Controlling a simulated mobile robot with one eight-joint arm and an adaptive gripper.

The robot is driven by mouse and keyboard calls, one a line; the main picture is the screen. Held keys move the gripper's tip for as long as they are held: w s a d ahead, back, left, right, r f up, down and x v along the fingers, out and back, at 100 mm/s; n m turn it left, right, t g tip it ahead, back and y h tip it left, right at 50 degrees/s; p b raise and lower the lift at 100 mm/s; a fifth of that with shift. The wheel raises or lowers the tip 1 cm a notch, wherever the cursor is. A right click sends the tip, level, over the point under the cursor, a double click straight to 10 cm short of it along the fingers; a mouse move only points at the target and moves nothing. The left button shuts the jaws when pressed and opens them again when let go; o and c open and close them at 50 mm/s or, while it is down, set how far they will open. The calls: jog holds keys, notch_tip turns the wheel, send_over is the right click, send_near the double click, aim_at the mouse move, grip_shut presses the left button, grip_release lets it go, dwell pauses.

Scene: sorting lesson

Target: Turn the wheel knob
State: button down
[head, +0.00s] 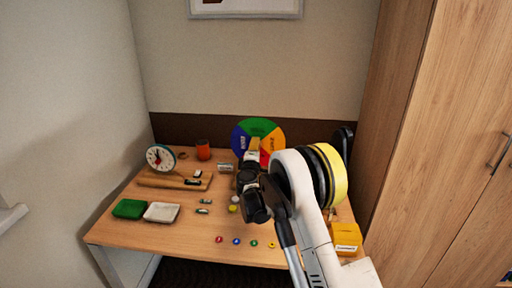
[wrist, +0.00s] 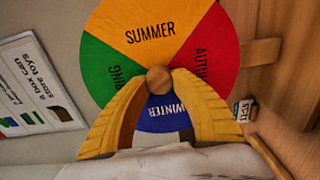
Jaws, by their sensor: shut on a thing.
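The season wheel (head: 258,129) stands upright at the back of the table. Its coloured sectors are green, blue, orange and red. In the wrist view the wheel (wrist: 148,28) fills the upper middle, with SUMMER at the top, AUTUMN at right, WINTER at the bottom and the green sector at left. The round wooden wheel knob (wrist: 158,77) is at its centre. My gripper (wrist: 160,83) has its yellow fingers closed around the knob, one on each side. In the head view my gripper (head: 254,150) is in front of the wheel, and my arm hides the wheel's lower part.
Small coloured rings lie along the front edge. A yellow box (head: 345,238) is at the right front, beside the tall wooden cabinet (head: 440,150).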

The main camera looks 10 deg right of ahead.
jog(key=c, duration=1)
grip_release()
jog(key=v, duration=1.2)
jog(key=shift+r, duration=0.1)
